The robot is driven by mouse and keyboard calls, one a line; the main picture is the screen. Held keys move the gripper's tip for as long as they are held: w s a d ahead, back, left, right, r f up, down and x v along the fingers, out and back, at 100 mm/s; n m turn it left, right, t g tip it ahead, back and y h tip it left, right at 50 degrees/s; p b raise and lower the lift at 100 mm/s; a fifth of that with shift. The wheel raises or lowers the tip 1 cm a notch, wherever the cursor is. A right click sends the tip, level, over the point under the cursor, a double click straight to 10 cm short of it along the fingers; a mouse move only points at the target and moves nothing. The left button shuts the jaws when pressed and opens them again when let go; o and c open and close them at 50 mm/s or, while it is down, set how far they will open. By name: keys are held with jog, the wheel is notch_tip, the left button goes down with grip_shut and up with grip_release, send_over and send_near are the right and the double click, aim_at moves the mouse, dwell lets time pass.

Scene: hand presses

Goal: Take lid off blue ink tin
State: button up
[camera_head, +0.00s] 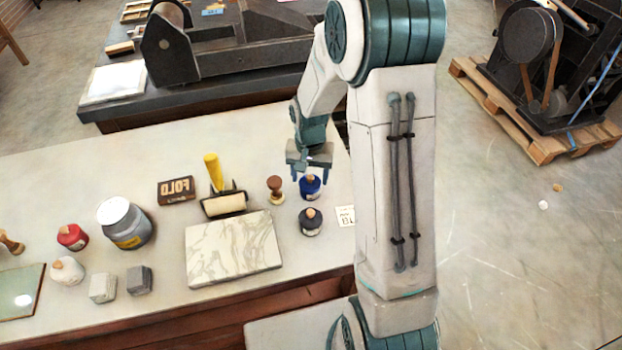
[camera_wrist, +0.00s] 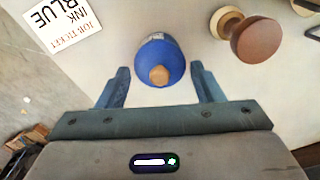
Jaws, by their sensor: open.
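The blue ink tin (camera_head: 310,188) stands upright on the table near its right end. Its lid carries a round wooden knob (camera_wrist: 159,75), seen nearly from above in the wrist view. The blue top (camera_wrist: 160,52) shows around the knob; where the lid meets the body I cannot make out. My gripper (camera_head: 309,172) is open just above and behind the tin. In the wrist view the two fingers of my gripper (camera_wrist: 160,88) stand apart, one on each side of the tin, and nothing is held between them.
A wooden-handled stamp (camera_wrist: 256,40) stands beside the blue tin. A black tin (camera_head: 311,222) stands in front of it. A card reading "BLUE INK" (camera_wrist: 62,27) lies nearby. A marbled slab (camera_head: 234,247), a yellow-handled roller (camera_head: 224,203) and a FOLD block (camera_head: 176,190) lie to the left.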

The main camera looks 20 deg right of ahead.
jog(key=shift+f, duration=0.1)
jog(key=shift+c, duration=0.2)
jog(key=c, duration=1)
jog(key=shift+s, duration=0.15)
grip_shut()
